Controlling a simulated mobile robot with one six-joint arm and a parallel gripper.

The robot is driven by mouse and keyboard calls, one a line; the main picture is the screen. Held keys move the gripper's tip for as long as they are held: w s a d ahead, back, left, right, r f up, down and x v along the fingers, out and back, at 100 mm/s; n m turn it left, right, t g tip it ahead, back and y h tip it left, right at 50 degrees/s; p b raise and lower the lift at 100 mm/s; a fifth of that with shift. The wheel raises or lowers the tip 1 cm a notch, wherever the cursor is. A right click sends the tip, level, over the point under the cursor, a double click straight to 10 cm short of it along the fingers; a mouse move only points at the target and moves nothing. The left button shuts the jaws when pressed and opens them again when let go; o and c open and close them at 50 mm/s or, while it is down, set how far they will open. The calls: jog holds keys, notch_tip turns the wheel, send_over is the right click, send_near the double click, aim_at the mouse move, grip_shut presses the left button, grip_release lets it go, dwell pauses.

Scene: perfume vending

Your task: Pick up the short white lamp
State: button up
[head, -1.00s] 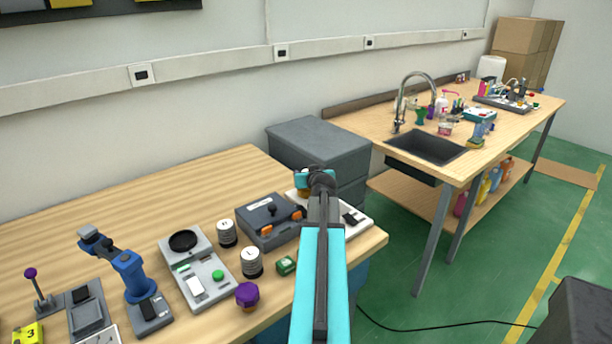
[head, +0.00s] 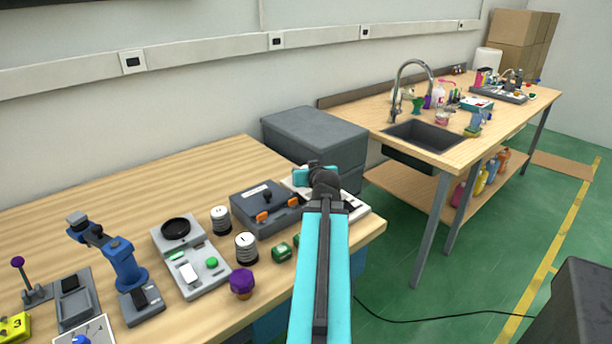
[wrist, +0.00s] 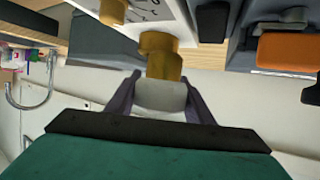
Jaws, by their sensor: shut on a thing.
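In the wrist view, the short white lamp (wrist: 161,97) is a pale rounded cap on a stepped brass-coloured base. My gripper (wrist: 161,88) is shut on it, one dark finger on each side of the pale cap. The brass part reaches up to the white panel (wrist: 170,12), which shows upside down here; I cannot tell whether they touch. In the head view, my arm hides the lamp and the gripper's fingers. The panel's edge (head: 357,208) shows beside my arm at the table's right end.
A grey box with orange latches (head: 265,208) stands just left of my arm. Several small items, a blue arm-like device (head: 122,262) and a purple knob (head: 242,281) fill the near table. A grey bin (head: 313,140) stands behind; the sink table (head: 467,150) is beyond a floor gap.

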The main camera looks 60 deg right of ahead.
jog(key=shift+s+a+f+b, duration=0.1)
jog(key=shift+s+a+b, duration=0.25)
jog(key=shift+b, duration=3.05)
jog(key=a+b, duration=0.1)
jog(key=b, duration=0.4)
jog(key=shift+s, duration=0.35)
jog(key=shift+s+a+b, duration=0.1)
jog(key=shift+s+b, duration=0.1)
jog(key=shift+b, duration=0.5)
jog(key=shift+f+b+v, duration=0.2)
jog(key=shift+b+v, duration=0.3)
jog(key=shift+v, duration=0.85)
jog(key=shift+a, duration=0.15)
